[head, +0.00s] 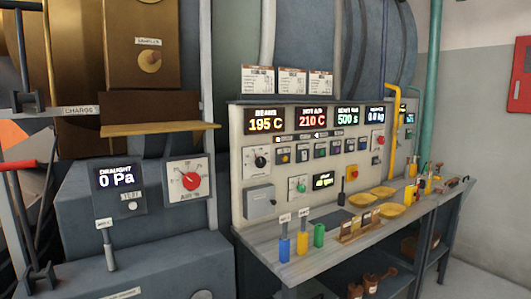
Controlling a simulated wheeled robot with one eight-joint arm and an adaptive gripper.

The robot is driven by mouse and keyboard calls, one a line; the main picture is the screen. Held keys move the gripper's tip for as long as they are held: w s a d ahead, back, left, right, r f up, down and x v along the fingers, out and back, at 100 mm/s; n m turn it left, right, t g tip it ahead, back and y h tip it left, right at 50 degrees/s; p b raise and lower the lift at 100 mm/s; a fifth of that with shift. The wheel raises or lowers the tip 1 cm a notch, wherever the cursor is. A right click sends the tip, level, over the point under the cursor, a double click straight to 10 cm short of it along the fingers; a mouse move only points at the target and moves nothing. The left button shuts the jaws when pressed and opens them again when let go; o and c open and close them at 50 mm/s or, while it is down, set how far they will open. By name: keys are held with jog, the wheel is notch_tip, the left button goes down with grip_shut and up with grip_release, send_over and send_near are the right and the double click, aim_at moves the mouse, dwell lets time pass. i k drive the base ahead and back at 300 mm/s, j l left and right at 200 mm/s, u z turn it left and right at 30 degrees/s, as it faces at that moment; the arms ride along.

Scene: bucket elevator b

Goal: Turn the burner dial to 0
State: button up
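Several dials show in the head view, and none has a burner label that I can read. A black round knob on a white square plate (258,160) sits at the left of the pale control panel, under the "BEANS 195 C" display. A small dial with a green centre (299,187) is lower on the same panel. A red knob on a white plate (190,181), marked "AIR %", is on the grey machine to the left. The knob settings are too small to read surely. My gripper is not in view.
A workbench (305,262) juts out below the panel, holding blue, yellow and green cups (302,243), yellow dishes (372,198) and a wooden rack. A grey box (259,202) sticks out of the panel. A yellow pipe (394,120) and a wooden shelf (160,129) also stand out.

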aim_at(260, 162)
jog(key=i+l+u, duration=0.2)
jog(key=i, duration=0.35)
jog(key=i+l+u, duration=0.2)
jog(key=i, duration=0.3)
jog(key=i+j, duration=0.05)
jog(key=j, duration=0.05)
